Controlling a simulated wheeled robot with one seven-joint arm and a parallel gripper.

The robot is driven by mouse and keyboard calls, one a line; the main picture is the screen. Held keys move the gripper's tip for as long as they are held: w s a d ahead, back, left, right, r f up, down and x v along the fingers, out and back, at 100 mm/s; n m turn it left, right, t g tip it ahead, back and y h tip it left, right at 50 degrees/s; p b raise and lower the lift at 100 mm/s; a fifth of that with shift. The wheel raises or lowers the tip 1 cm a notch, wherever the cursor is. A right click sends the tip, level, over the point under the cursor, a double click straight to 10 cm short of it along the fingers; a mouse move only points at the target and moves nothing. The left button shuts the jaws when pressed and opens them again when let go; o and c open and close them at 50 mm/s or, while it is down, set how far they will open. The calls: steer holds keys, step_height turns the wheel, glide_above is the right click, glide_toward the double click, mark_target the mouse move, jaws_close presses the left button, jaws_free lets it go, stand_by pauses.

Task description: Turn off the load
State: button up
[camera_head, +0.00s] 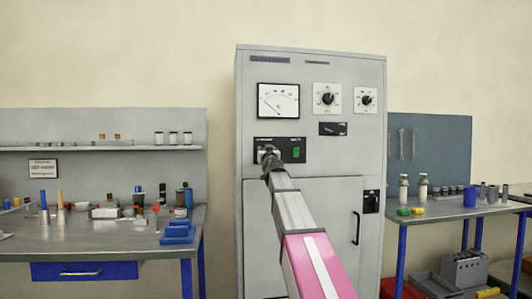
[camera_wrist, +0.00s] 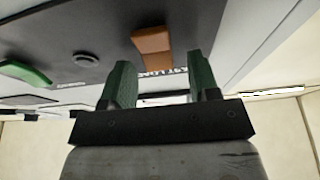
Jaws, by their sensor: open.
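A tall grey cabinet (camera_head: 310,70) stands in the middle of the head view. Its front carries a black switch panel (camera_head: 279,142) with a green switch (camera_head: 297,153) at its right side. In the wrist view the panel (camera_wrist: 65,25) shows tilted, with the green switch (camera_wrist: 25,73) at the left and an orange-brown switch (camera_wrist: 152,45) near lettering that is partly hidden. My gripper (camera_head: 266,152) is in front of the panel's left part and hides it in the head view. In the wrist view my gripper (camera_wrist: 158,65) is open and empty, its two dark green fingers apart, with the orange-brown switch beyond the gap between their tips.
A cabinet door with a handle (camera_head: 356,228) lies below. Workbenches with tools and bottles stand left (camera_head: 100,246) and right (camera_head: 440,212).

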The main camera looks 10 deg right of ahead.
steer(key=v, duration=1.1)
steer(key=shift+w, duration=0.1)
steer(key=s+a+f+g+y, duration=0.15)
steer(key=f+g, duration=0.25)
steer(key=f, duration=0.9)
steer(key=s+a+f+n+g, duration=0.1)
steer(key=s+f+g, duration=0.15)
steer(key=f, duration=1.15)
steer(key=s+a+f+g, duration=0.15)
steer(key=f+g, duration=0.35)
steer(key=f, duration=0.8)
steer(key=s+d+f+m+g+h, duration=0.1)
steer(key=s+f+g, duration=0.9)
steer(key=s+f, duration=1.3)
step_height(320, 180, down, 3)
steer(key=shift+s+d+r, duration=0.2)
steer(key=shift+s+d, duration=0.2)
steer(key=shift+d, duration=0.45)
steer(key=shift+h, duration=0.25)
